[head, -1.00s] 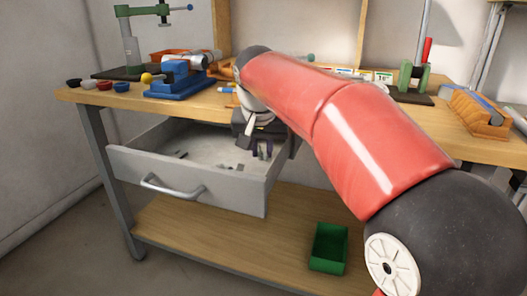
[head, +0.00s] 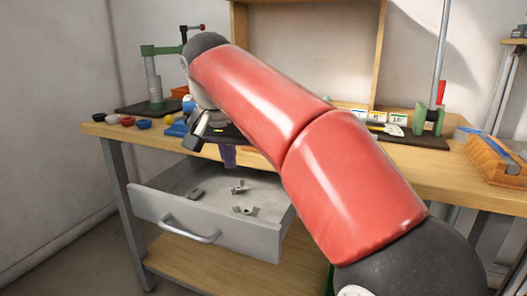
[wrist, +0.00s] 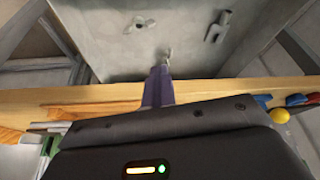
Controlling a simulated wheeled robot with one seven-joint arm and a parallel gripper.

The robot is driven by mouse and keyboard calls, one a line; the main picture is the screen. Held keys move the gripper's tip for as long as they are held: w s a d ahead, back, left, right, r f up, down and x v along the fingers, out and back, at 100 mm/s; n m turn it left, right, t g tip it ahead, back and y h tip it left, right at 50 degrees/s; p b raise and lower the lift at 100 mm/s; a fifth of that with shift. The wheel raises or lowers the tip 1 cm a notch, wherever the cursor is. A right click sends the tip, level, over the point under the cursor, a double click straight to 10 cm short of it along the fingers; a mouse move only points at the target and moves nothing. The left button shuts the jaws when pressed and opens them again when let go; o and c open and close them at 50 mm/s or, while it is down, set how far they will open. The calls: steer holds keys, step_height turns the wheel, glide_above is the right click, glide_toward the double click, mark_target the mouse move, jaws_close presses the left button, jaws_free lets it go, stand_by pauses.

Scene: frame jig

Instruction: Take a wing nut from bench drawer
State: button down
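My arm hides the drawer's back right.
The worktop edge (head: 330,168) runs close behind my fingers. Small coloured cups (head: 128,121), a green press (head: 152,80) and a yellow ball (wrist: 279,116) are at the left of the bench.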

steer(key=s+a, duration=0.1)
steer(key=a, duration=0.1)
steer(key=s+a, duration=0.1)
steer(key=a, duration=0.2)
steer(key=s+a, duration=0.1)
steer(key=a, duration=0.2)
steer(key=shift+s+p, duration=0.3)
steer(key=shift+s, duration=0.05)
steer(key=c, duration=2.2)
jaws_free()
steer(key=shift+c, duration=2.2)
jaws_free()
steer(key=shift+r, duration=0.1)
